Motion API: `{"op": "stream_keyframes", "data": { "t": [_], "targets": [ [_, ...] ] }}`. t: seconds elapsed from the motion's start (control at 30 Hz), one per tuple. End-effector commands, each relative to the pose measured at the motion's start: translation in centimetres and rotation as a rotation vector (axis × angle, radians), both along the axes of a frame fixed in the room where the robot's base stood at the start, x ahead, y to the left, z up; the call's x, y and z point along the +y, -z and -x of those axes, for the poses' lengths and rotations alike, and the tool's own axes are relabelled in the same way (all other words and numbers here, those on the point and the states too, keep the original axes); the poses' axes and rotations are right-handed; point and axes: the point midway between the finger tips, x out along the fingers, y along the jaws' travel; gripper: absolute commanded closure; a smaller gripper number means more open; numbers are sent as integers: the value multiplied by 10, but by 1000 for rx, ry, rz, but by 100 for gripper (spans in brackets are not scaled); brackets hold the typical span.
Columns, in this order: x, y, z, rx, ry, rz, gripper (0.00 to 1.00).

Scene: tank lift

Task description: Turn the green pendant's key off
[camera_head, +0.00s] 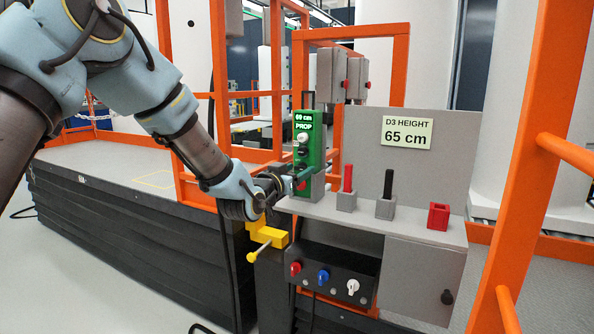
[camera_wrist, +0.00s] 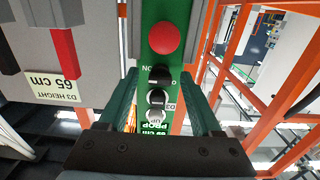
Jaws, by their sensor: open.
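The shelf also holds red (camera_head: 348,178) and black (camera_head: 389,184) levers and a red block socket (camera_head: 438,217). A "D3 HEIGHT 65 cm" sign (camera_head: 407,132) is behind them. A yellow crank (camera_head: 266,237) is below my gripper. Orange posts (camera_head: 535,160) frame the area.

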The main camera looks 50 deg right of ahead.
Motion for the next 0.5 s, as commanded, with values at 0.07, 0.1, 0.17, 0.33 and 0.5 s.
{"op": "stream_keyframes", "data": {
  "t": [0.07, 0.1, 0.17, 0.33, 0.5],
  "targets": [
    [0, 0, 0, 0, 0, 0, 34],
    [0, 0, 0, 0, 0, 0, 38],
    [0, 0, 0, 0, 0, 0, 44],
    [0, 0, 0, 0, 0, 0, 64],
    [1, 0, 0, 0, 0, 0, 83]
  ]
}}
